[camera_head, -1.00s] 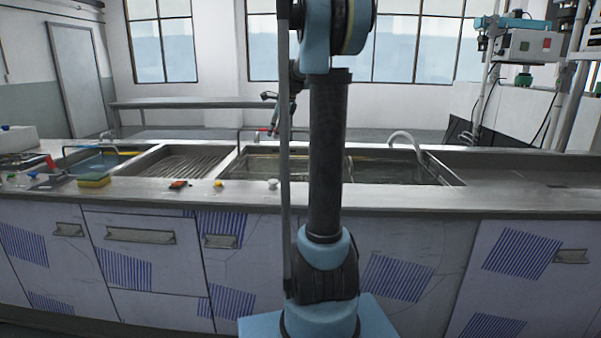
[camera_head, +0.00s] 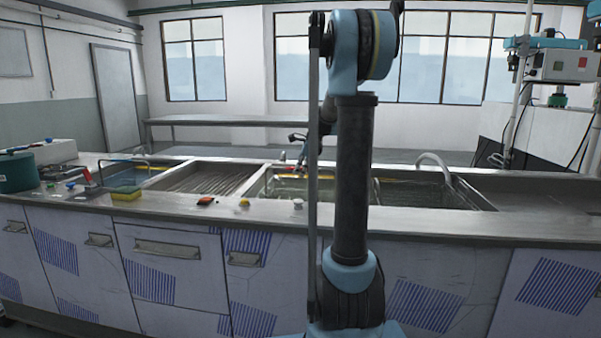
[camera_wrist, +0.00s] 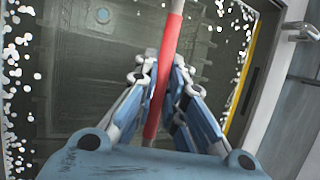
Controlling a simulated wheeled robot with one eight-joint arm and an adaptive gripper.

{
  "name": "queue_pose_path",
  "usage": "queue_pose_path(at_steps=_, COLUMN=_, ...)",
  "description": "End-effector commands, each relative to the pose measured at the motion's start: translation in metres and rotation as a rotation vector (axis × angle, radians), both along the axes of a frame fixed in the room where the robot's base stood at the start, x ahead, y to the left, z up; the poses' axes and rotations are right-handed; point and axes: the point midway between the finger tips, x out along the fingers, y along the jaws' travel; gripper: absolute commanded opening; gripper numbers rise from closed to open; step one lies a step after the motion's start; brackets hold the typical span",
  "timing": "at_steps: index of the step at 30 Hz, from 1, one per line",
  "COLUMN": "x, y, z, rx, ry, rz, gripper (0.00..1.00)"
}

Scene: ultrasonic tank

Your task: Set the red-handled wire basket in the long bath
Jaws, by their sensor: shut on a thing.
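In the wrist view my gripper (camera_wrist: 160,95) is shut on the red handle (camera_wrist: 165,65) of the wire basket. The handle crosses the picture nearly upright, slightly tilted, between the fingers. I cannot make out the basket's wire body against the dark bath floor (camera_wrist: 110,70). Small white specks lie along both sides, and a yellow strip (camera_wrist: 240,95) runs along the right edge. In the head view the long bath (camera_head: 465,200) is the wide sunken tank at the centre right. My gripper (camera_head: 288,152) shows small above its left part; my arm hides much of the bath.
To the left are a ribbed drain area (camera_head: 205,180) and a small tank with bluish liquid (camera_head: 122,177). A yellow sponge (camera_head: 126,194), small coloured items and a teal pot (camera_head: 17,172) lie on the counter. A curved tap (camera_head: 432,158) rises behind the bath. The counter's right end is clear.

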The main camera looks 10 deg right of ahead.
Motion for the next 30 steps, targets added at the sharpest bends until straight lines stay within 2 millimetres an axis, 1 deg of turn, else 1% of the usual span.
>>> queue_pose_path(at_steps=1, x=0.0, y=0.0, z=0.001, rx=0.0, ry=0.0, rz=0.0, gripper=0.0)
queue_pose_path(at_steps=2, x=0.0, y=0.0, z=0.0, rx=0.0, ry=0.0, rz=0.0, gripper=0.15)
queue_pose_path(at_steps=3, x=0.0, y=0.0, z=0.0, rx=0.0, ry=0.0, rz=0.0, gripper=0.24)
queue_pose_path(at_steps=4, x=0.0, y=0.0, z=0.0, rx=0.0, ry=0.0, rz=0.0, gripper=0.3)
queue_pose_path(at_steps=14, x=0.0, y=0.0, z=0.001, rx=0.0, ry=0.0, rz=0.0, gripper=0.3)
queue_pose_path(at_steps=17, x=-0.002, y=-0.001, z=0.004, rx=0.0, ry=0.0, rz=0.0, gripper=0.3)
queue_pose_path(at_steps=20, x=-0.006, y=-0.004, z=0.014, rx=0.0, ry=0.0, rz=-0.001, gripper=0.3)
queue_pose_path(at_steps=23, x=-0.012, y=-0.008, z=0.028, rx=-0.001, ry=0.0, rz=0.0, gripper=0.3)
queue_pose_path(at_steps=30, x=-0.03, y=-0.021, z=0.069, rx=-0.001, ry=0.0, rz=-0.002, gripper=0.3)
